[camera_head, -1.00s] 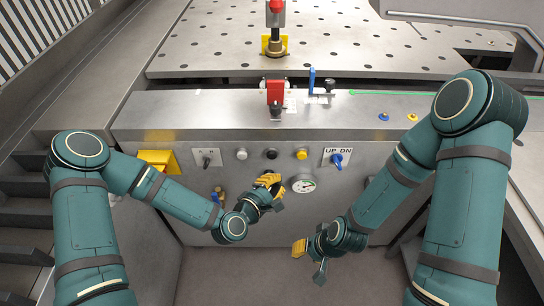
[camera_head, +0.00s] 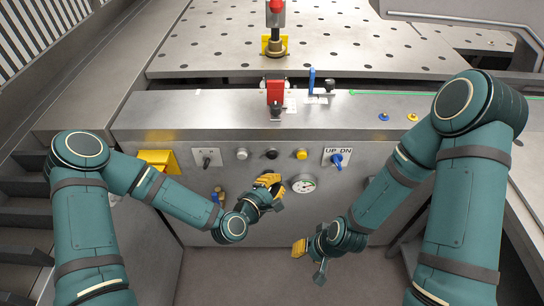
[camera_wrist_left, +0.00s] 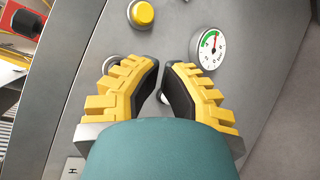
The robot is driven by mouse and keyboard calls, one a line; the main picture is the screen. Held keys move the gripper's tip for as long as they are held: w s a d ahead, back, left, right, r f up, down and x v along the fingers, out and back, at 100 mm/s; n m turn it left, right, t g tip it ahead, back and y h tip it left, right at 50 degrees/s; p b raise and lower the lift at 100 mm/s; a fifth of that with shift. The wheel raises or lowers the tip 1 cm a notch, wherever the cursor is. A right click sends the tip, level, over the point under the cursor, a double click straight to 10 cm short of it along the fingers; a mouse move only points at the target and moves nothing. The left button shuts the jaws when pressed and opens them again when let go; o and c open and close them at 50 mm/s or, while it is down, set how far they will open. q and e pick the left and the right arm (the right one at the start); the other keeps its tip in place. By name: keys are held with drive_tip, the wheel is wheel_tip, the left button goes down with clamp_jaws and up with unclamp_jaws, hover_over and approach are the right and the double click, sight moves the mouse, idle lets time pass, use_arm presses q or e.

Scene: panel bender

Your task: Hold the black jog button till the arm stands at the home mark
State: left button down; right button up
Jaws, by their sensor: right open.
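The black jog button (camera_head: 271,154) sits in the panel's button row, between a grey-white button (camera_head: 242,154) and a yellow button (camera_head: 302,154). My left gripper (camera_head: 270,182) is just below it, in front of the panel and apart from the button. In the left wrist view its yellow fingers (camera_wrist_left: 162,65) have a narrow gap between their tips and hold nothing. A round button (camera_wrist_left: 110,64) there is partly covered by the left finger. My right gripper (camera_head: 305,258) is open and empty, low in front of the panel. I cannot make out the home mark.
A pressure gauge (camera_head: 304,183) is close to the right of my left gripper. A blue UP/DN switch (camera_head: 337,160) and a black selector switch (camera_head: 206,160) flank the buttons. The floor below is clear.

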sight(272, 156)
idle(0.8)
use_arm(q)
drive_tip(key=s+p, duration=0.1)
drive_tip(key=s, duration=0.2)
drive_tip(key=shift+s+p, duration=0.4)
drive_tip(key=shift+w, duration=0.1)
idle(0.3)
drive_tip(key=w, duration=0.8)
drive_tip(key=shift+w+b, duration=0.3)
drive_tip(key=shift+b, duration=0.05)
drive_tip(key=shift+w, duration=0.15)
idle(1.1)
drive_tip(key=shift+w, duration=0.3)
